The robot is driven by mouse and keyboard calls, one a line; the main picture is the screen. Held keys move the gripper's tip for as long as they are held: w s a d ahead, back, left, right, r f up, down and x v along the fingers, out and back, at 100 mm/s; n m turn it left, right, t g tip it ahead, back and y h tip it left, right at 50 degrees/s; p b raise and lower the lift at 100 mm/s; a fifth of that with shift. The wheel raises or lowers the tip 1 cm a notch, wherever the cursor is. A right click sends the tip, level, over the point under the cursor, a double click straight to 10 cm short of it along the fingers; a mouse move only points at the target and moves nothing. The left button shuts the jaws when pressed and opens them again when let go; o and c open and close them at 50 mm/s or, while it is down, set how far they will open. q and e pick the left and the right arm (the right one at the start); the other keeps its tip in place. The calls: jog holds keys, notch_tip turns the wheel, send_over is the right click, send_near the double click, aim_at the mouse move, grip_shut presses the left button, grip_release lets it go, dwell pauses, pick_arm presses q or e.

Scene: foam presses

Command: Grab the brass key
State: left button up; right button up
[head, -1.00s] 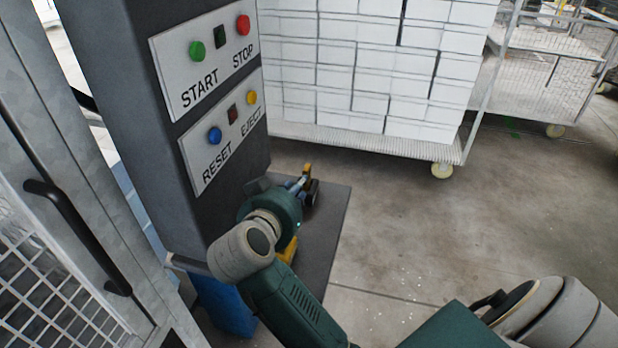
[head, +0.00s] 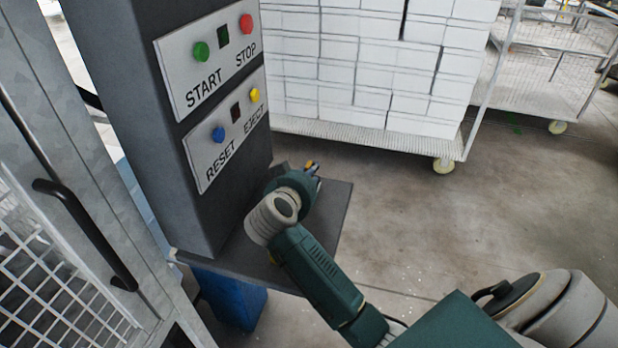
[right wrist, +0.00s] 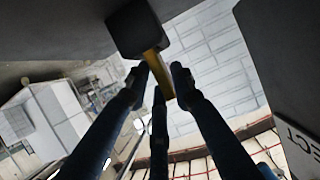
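The brass key (right wrist: 157,70) shows in the right wrist view as a yellow-brown bar sticking out of a black block (right wrist: 134,28). My right gripper (right wrist: 160,78) has its dark fingers around the bar, with a visible gap on the right side, so it looks open and not clamped. In the head view the right gripper (head: 314,172) is above the dark shelf beside the column, with a small yellow piece at its fingers. My wrist hides most of the fingers there. My left gripper is not in view.
The dark column carries START/STOP (head: 207,72) and RESET/EJECT (head: 228,135) panels, close left of my wrist. A dark shelf (head: 335,205) juts out below. A mesh door (head: 60,290) with a black handle stands left. A trolley of white boxes (head: 365,70) is behind. Floor is clear at right.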

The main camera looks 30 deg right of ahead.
jog(key=shift+a, duration=0.1)
grip_shut()
jog(key=shift+r, duration=0.1)
